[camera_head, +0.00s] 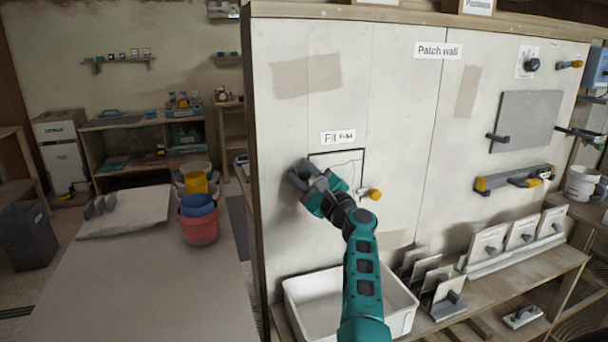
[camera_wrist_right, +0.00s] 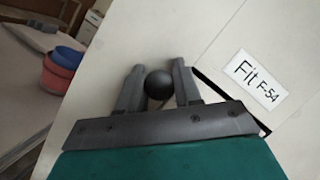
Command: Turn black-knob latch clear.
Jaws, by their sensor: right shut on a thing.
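The black-knob latch shows its round black knob (camera_wrist_right: 158,85) in the right wrist view, on the wall beside the corner of the panel labelled Fit F-54. My right gripper (camera_wrist_right: 157,80) is shut on the knob, with one finger on each side of it. In the head view my right gripper (camera_head: 305,177) is at the left edge of the fit panel (camera_head: 345,158) and hides the knob. A yellow knob (camera_head: 375,194) sticks out at the panel's right side. My left gripper is not in view.
A white tub (camera_head: 400,318) stands below the panel. Several boards stand on the shelf (camera_head: 535,262) to the right. A grey board (camera_head: 525,120) and a level (camera_head: 515,179) hang on the wall. Stacked buckets (camera_head: 200,229) stand on the table (camera_head: 140,290) at left.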

